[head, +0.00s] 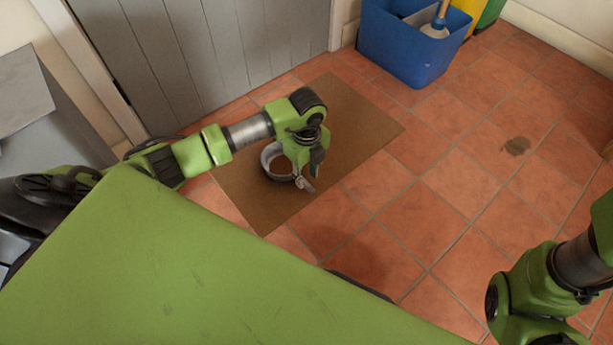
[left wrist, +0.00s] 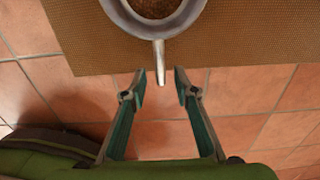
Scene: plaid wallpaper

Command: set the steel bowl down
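The steel bowl (head: 268,157) is on the brown mat (head: 240,194) in front of the grey door, partly hidden by my left gripper (head: 311,180) in the head view. In the left wrist view the bowl (left wrist: 195,12) is at the top, cut off by the frame, with brown, grainy contents. Its short handle (left wrist: 160,62) points toward my left gripper (left wrist: 160,78). The two fingers are spread, one on either side of the handle's end, with gaps showing. The bowl looks upright and flat on the mat. My right gripper is out of view; only part of that arm shows.
A blue bin (head: 405,45) with a plunger (head: 436,29) stands at the back, beside yellow and green containers. A grey door (head: 205,45) is behind the mat. A dark stain (head: 516,146) marks the tiles at right. The tiled floor right of the mat is clear.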

